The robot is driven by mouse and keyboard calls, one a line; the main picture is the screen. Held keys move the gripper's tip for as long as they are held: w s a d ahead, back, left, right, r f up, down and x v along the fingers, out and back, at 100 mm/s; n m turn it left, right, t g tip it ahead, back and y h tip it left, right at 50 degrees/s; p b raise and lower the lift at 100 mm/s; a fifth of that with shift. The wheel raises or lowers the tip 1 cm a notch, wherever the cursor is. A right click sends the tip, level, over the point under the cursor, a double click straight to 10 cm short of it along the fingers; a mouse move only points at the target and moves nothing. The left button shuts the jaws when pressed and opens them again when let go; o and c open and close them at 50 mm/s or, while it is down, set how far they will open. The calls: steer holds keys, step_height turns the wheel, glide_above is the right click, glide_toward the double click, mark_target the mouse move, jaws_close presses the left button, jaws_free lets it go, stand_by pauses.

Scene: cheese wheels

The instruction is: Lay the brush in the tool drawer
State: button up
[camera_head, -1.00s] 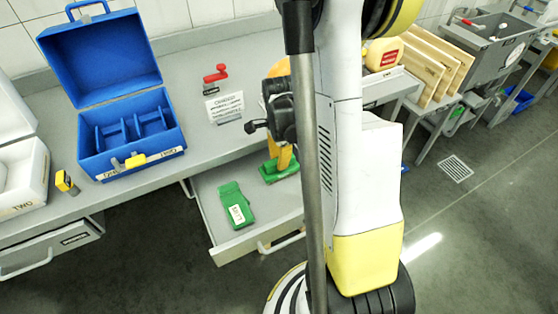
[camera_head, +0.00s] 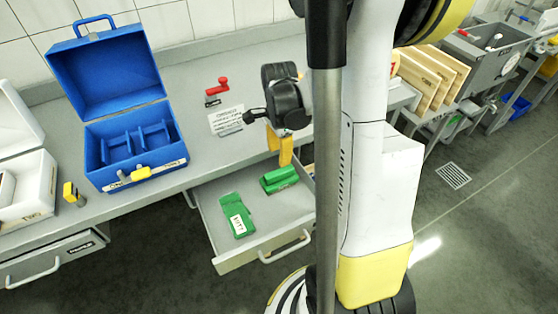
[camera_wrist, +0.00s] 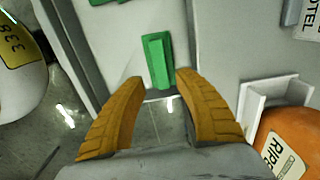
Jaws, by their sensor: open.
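The green brush (camera_head: 280,178) lies in the open tool drawer (camera_head: 262,205), toward its right side. It also shows in the wrist view (camera_wrist: 158,60), ahead of and between the fingertips. My gripper (camera_head: 281,150), with yellow-orange fingers, is above the brush and apart from it. In the wrist view the two fingers (camera_wrist: 158,82) are spread with nothing between them. A second green item (camera_head: 236,216) with a white label lies in the drawer, left of the brush. The underside of the brush is hidden.
An open blue case (camera_head: 135,150) stands on the grey worktop, with a white box (camera_head: 28,195) farther left. A red-handled item (camera_head: 217,88) and a paper sign (camera_head: 226,118) are behind the drawer. The drawer front (camera_head: 264,252) juts into the aisle.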

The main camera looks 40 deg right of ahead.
steer(key=s+a+r+n+t, duration=0.3)
steer(key=a+r+n, duration=0.5)
steer(key=a+n, duration=0.2)
steer(key=s+a+r+n+t, duration=0.3)
steer(key=a+r+n+t, duration=0.1)
steer(key=a+r+n, duration=0.5)
steer(key=shift+a+r+n+p, duration=0.2)
steer(key=shift+a+n+p, duration=0.25)
steer(key=shift+a+n, duration=0.4)
steer(key=shift+d, duration=0.1)
steer(key=shift+c, duration=0.5)
